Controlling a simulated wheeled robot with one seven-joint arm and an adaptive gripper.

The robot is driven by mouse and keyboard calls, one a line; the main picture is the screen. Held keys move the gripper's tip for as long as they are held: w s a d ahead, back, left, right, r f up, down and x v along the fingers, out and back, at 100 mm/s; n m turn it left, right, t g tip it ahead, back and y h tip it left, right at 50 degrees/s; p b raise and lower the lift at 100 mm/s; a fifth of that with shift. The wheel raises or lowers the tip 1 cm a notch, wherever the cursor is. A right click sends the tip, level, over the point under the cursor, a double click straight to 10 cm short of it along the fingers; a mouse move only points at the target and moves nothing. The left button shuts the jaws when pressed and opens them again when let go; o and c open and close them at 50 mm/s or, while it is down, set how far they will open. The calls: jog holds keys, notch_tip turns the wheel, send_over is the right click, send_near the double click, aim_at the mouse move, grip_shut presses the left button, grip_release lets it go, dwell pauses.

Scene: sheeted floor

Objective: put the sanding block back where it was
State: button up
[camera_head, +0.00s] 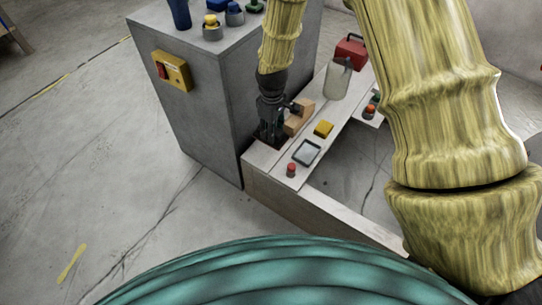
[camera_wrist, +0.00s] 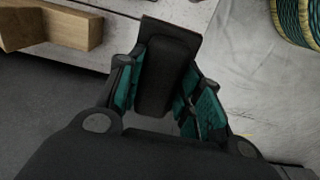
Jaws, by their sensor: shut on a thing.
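My gripper (camera_wrist: 160,92) has its two teal-padded fingers closed around a dark, nearly black block with a flat wider plate, which looks like the sanding block (camera_wrist: 165,72). In the head view my gripper (camera_head: 270,112) points down at the left end of the low pale bench (camera_head: 272,162), beside the grey cabinet. The held block is hard to tell from the dark fingers there. I cannot tell whether it touches the bench. A wooden block (camera_head: 299,117) stands just right of the gripper; it also shows at the upper left of the wrist view (camera_wrist: 70,25).
The bench also bears a yellow block (camera_head: 323,129), a grey-framed tray (camera_head: 306,152), a red-topped button (camera_head: 291,170), a pale canister (camera_head: 338,79) and a red box (camera_head: 351,51). The tall grey cabinet (camera_head: 205,100) rises close on the left. Open floor lies left.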

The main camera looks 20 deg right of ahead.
notch_tip(320, 180, down, 10)
jog(key=b, duration=0.3)
jog(key=shift+r+b, duration=0.1)
jog(key=shift+b, duration=0.2)
jog(key=o, duration=1)
notch_tip(320, 180, up, 12)
jog(key=p, duration=0.4)
jog(key=shift+p, duration=0.4)
